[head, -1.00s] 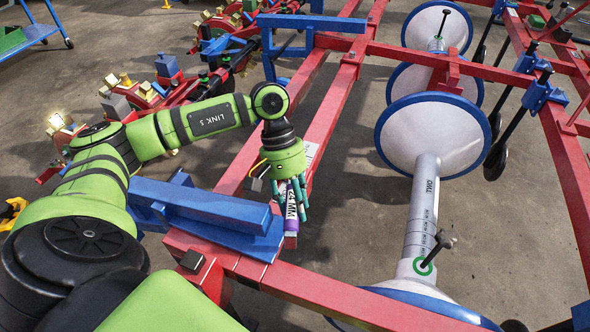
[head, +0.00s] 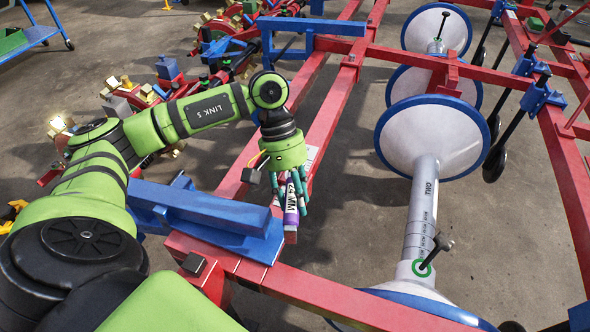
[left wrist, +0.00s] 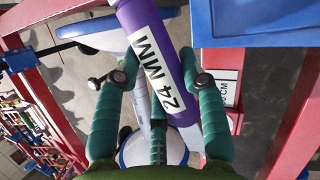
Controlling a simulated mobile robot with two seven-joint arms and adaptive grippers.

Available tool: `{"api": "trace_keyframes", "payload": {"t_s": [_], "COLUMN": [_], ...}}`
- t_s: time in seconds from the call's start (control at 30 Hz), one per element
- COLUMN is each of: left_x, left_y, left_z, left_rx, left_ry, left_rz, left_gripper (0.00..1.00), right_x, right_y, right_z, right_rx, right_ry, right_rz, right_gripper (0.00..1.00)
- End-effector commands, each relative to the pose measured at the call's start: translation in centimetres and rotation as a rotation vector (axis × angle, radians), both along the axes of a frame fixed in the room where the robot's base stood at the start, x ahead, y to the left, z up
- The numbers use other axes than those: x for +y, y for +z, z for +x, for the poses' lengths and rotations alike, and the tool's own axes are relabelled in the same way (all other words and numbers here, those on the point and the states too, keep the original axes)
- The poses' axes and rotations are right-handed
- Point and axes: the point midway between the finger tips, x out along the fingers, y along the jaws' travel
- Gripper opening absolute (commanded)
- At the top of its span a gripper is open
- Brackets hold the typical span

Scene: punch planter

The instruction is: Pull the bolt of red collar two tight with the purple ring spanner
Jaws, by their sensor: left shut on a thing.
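The purple ring spanner (head: 291,218) has a white label reading 24 MM. My left gripper (head: 290,196) is shut on it, beside the blue bracket on the red frame. The left wrist view shows the purple shaft (left wrist: 148,18) between teal fingers (left wrist: 160,85); its ring end is not clear. A grey tube (head: 422,205) marked TWO runs between white discs at the right. A dark bolt (head: 436,250) stands out from its near end, with a green ring around its base. The spanner is apart from this bolt, to its left. I cannot make out a red collar there. My right gripper is out of view.
Red frame beams (head: 335,300) cross the front and run away from me. A blue bracket (head: 205,213) sits on the frame left of my gripper. White discs with blue rims (head: 433,135) stand at the right. Concrete floor shows between the beams.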

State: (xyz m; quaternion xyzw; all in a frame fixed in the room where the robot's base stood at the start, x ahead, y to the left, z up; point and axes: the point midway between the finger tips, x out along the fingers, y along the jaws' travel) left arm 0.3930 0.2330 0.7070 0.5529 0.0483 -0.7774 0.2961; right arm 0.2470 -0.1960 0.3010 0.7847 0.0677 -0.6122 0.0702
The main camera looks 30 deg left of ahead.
Motion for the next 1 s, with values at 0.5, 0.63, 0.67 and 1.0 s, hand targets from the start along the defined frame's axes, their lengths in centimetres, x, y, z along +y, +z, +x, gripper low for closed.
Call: {"api": "trace_keyframes", "payload": {"t_s": [0.5,0.63,0.67,1.0], "left_x": [0.0,0.0,0.0,0.0], "left_y": [0.4,1.4,1.6,4.4], "left_z": [0.1,0.1,0.1,0.1], "left_rx": [-0.002,-0.003,-0.003,-0.003], "left_ry": [0.000,-0.001,-0.001,0.000], "left_rz": [0.000,-0.001,-0.001,-0.001], "left_gripper": [0.00,0.00,0.00,0.00], "right_x": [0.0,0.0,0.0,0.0], "right_y": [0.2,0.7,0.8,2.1], "right_z": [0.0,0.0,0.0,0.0], "right_rx": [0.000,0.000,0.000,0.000], "right_ry": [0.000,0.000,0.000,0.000], "right_rz": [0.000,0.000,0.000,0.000], "right_gripper": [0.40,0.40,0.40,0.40]}}
